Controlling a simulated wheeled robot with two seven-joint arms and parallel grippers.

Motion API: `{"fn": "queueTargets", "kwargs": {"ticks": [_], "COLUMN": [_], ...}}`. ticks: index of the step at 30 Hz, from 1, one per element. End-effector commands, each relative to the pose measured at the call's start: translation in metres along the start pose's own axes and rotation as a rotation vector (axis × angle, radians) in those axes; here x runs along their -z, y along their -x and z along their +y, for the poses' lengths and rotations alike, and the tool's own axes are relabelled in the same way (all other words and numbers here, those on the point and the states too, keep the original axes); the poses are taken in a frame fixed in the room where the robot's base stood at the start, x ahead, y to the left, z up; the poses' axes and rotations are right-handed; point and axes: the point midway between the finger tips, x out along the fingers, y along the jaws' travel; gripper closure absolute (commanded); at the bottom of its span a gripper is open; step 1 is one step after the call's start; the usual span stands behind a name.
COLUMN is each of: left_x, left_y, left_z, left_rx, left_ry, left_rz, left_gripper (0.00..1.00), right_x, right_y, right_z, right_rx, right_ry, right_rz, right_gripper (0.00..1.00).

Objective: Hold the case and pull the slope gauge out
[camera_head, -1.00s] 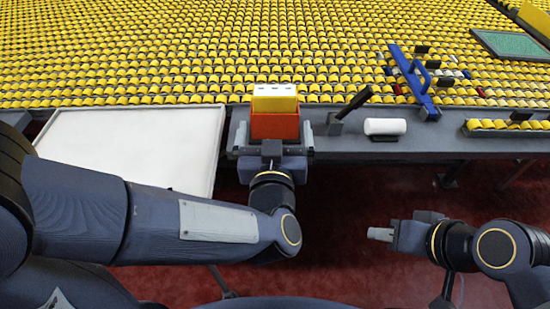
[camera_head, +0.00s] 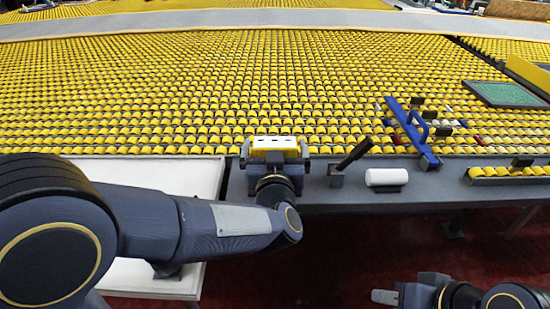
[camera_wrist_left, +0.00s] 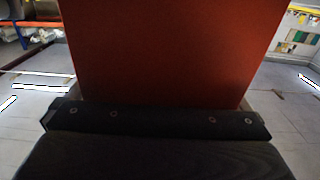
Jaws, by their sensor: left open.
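The slope gauge (camera_head: 275,142) shows in the head view as a yellow block with a pale top and dark slots. My left gripper (camera_head: 274,154) is open, with one finger on each side of the gauge and case. Whether the fingers touch the case cannot be told. My right gripper (camera_head: 390,297) is low at the bottom right, away from the case; its jaws are unclear.
Right of the gauge on the grey bench (camera_head: 430,196) are a black-handled tool (camera_head: 352,155), a white roll (camera_head: 386,177), a blue frame tool (camera_head: 412,130) and a tray of yellow pieces (camera_head: 510,172). A white panel (camera_head: 150,175) lies left. Rows of yellow pieces fill the back.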

Motion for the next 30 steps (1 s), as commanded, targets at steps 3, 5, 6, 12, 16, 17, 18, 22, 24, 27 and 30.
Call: {"fn": "queueTargets", "kwargs": {"ticks": [3, 5, 6, 12, 16, 17, 18, 22, 24, 27, 30], "left_x": [0.0, 0.0001, 0.0001, 0.0001, 0.0001, 0.0001, 0.0001, 0.0001, 0.0002, 0.0002, 0.0002], "left_y": [-0.0019, -0.0018, -0.0017, -0.0015, -0.0014, -0.0014, -0.0014, -0.0013, -0.0013, -0.0013, -0.0013], "left_z": [-0.0002, -0.0001, -0.0001, -0.0001, -0.0001, 0.0, 0.0, 0.0, 0.0, 0.0, 0.0], "left_rx": [0.0, 0.0, 0.0, 0.0, 0.0, 0.0, 0.0, 0.0, 0.0, 0.0, 0.0], "left_ry": [0.0, 0.0, 0.0, 0.0, 0.0, 0.001, 0.001, 0.001, 0.001, 0.001, 0.001], "left_rz": [0.0, 0.0, 0.0, 0.0, 0.0, 0.0, 0.0, 0.0, 0.0, 0.0, 0.0], "left_gripper": [0.0, 0.0, 0.0, 0.17, 0.34, 0.07, 0.12, 0.27, 0.27, 0.27, 0.27], "right_x": [-0.0001, -0.0001, -0.0001, -0.0001, 0.0, 0.0, 0.0, 0.0, 0.0, 0.0, 0.0], "right_y": [-0.0001, -0.0001, -0.0001, -0.0001, -0.0001, -0.0001, -0.0001, -0.0001, -0.0001, -0.0001, -0.0001], "right_z": [0.0, 0.0, 0.0, 0.0, 0.0, 0.0, 0.0, 0.0, 0.0, 0.0, 0.0], "right_rx": [0.0, 0.0, 0.0, 0.0, 0.0, 0.0, 0.0, 0.0, 0.0, 0.0, 0.0], "right_ry": [0.0, 0.0, 0.0, 0.0, 0.0, 0.0, 0.0, 0.0, 0.0, 0.0, 0.0], "right_rz": [0.0, 0.0, 0.0, 0.0, 0.0, 0.0, 0.0, 0.0, 0.0, 0.0, 0.0], "right_gripper": [0.64, 0.64, 0.64, 0.64, 0.64, 0.64, 0.64, 0.64, 0.64, 0.64, 0.64]}}
